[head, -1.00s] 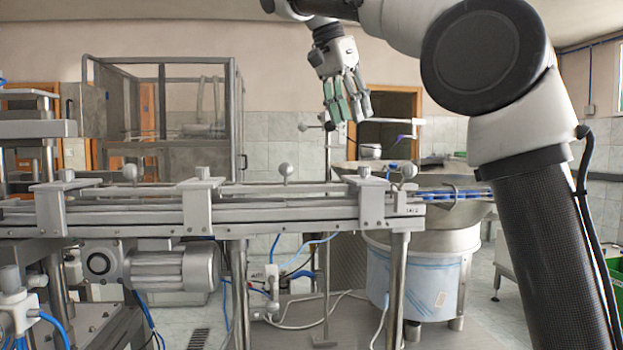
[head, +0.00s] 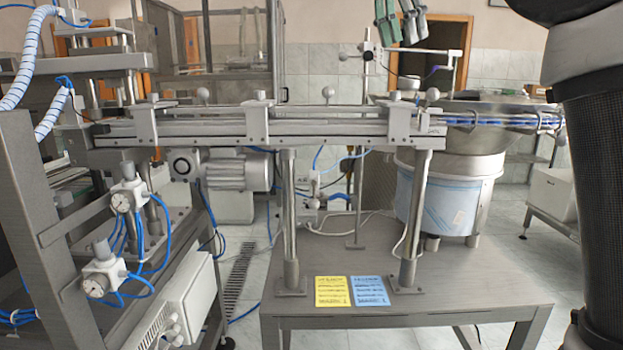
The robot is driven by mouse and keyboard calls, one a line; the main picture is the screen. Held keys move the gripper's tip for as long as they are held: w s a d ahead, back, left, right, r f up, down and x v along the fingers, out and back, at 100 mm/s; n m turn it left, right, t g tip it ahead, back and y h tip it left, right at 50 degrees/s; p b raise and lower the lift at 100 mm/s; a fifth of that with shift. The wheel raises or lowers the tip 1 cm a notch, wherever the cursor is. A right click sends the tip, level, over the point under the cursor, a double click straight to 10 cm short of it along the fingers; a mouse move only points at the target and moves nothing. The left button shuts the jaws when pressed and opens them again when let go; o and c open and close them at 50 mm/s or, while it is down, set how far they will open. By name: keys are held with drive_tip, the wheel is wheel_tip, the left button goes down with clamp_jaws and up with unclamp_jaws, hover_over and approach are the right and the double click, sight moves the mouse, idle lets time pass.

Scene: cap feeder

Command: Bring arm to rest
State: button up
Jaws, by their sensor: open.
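My gripper (head: 400,30) hangs at the top edge of the head view, right of centre. Only its lower fingers show, pointing down, with pale green pads; the rest is cut off by the frame. The fingers are apart with nothing seen between them. My arm (head: 590,120) fills the right edge of the view, dark and upright.
The conveyor rail (head: 340,128) crosses the view on posts. A steel bowl feeder (head: 450,195) stands at right, with a thin-rod stand (head: 367,70) behind the rail. A metal table (head: 450,305) carries a yellow card (head: 331,291) and a blue card (head: 369,291). A frame with gauges (head: 120,200) stands left.

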drive_tip(key=w+a+f+n+t+y, duration=0.1)
drive_tip(key=w+a+f+n, duration=0.3)
drive_tip(key=f+n, duration=0.4)
wheel_tip(320, 180, down, 6)
drive_tip(key=s+d+f+n+y, duration=0.1)
drive_tip(key=s+d+n+y, duration=0.1)
drive_tip(key=s+d+n, duration=0.15)
drive_tip(key=s+d+f, duration=0.9)
drive_tip(key=s, duration=0.3)
drive_tip(key=s+d+f+t, duration=0.1)
drive_tip(key=s+d+f, duration=0.8)
drive_tip(key=s, duration=0.4)
drive_tip(key=shift+s+d+f+y, duration=0.2)
drive_tip(key=shift+d+y, duration=0.2)
drive_tip(key=shift+d, duration=0.4)
